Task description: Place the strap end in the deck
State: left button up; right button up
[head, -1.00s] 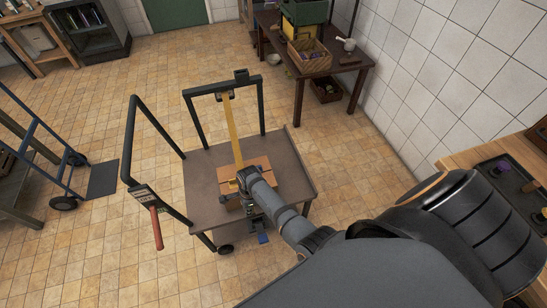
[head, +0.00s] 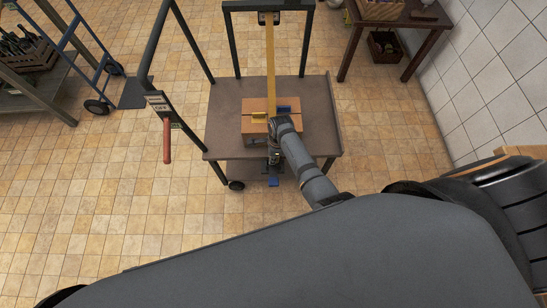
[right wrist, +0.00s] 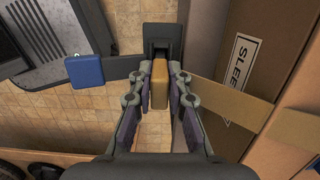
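The cart's brown deck (head: 225,130) carries a cardboard box (head: 255,106). A yellow strap (head: 270,65) runs from the cart's top bar down to the box; a tan strap also crosses the labelled box in the right wrist view (right wrist: 235,102). My right gripper (head: 274,158) is at the deck's front edge, in front of the box. In the right wrist view its fingers (right wrist: 160,88) close on both sides of a short tan strap end (right wrist: 160,76). A blue tab (head: 273,182) hangs just below the gripper; another blue piece (head: 285,108) lies by the box. My left gripper is out of view.
The cart's handle frame (head: 150,50) with a red grip (head: 167,140) rises at the left. A blue hand truck (head: 75,40) stands further left. A wooden table (head: 400,20) is at the back right by the tiled wall. The floor around the cart is clear.

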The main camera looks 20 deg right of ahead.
jog(key=o, duration=0.4)
jog(key=shift+s+d, duration=0.1)
jog(key=shift+d, duration=0.2)
jog(key=shift+r, duration=0.1)
jog(key=shift+a, duration=0.1)
jog(key=shift+r, duration=0.25)
jog(key=r, duration=0.3)
jog(key=d+r+p, duration=0.1)
jog(key=r, duration=0.3)
jog(key=r+p, duration=0.1)
jog(key=r, duration=0.3)
jog(key=shift+s+d+r, duration=0.1)
jog(key=shift+d+r, duration=0.05)
jog(key=shift+r, duration=0.05)
